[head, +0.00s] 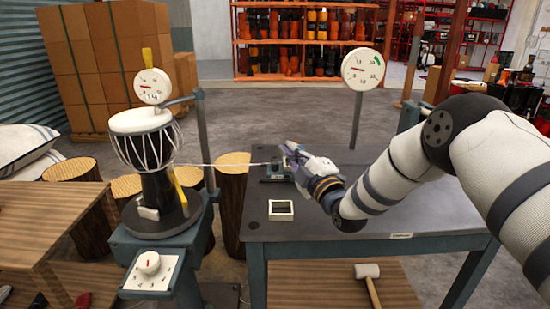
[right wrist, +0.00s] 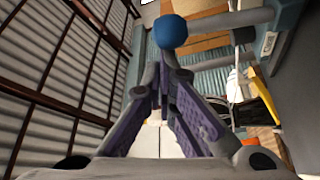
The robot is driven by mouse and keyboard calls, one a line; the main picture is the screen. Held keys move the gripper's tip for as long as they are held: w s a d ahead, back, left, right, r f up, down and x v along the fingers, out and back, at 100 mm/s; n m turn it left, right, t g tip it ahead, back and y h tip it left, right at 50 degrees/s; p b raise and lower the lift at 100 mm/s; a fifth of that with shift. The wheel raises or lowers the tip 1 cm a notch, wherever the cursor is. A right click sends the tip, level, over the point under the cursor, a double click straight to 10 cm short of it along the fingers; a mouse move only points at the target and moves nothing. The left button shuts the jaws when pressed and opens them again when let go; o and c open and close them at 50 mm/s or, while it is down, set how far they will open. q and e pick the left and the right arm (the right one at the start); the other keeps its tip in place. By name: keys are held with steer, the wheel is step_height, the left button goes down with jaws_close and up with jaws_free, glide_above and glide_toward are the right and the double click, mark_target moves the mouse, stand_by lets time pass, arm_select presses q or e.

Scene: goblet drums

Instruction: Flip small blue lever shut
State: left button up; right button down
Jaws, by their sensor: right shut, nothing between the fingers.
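The small blue lever shows in the right wrist view as a round blue knob (right wrist: 171,33), just past my fingertips. I cannot tell whether they touch. In the head view a small dark clamp-like device (head: 276,171) sits on the dark table, with a pale cord running left from it to the drum. My right gripper (head: 290,150) is at this device and partly covers it, so the lever is hard to make out there. In the right wrist view the purple-padded fingers of my right gripper (right wrist: 167,68) meet at the tips with nothing between them. My left gripper is not seen.
A small square box (head: 281,210) lies on the dark table (head: 370,220). A round dial (head: 363,69) stands on a post behind it. A mallet (head: 367,271) lies on the lower shelf.

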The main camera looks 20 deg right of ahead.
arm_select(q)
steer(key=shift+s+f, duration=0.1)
arm_select(e)
steer(key=shift+s+d+m+t+h, duration=0.15)
steer(key=shift+d+m+t, duration=0.1)
steer(key=shift+d+m, duration=0.3)
steer(key=shift+s+d+m+t+h, duration=0.15)
steer(key=shift+d+m+t, duration=0.15)
steer(key=shift+m, duration=0.45)
steer(key=shift+r, duration=0.1)
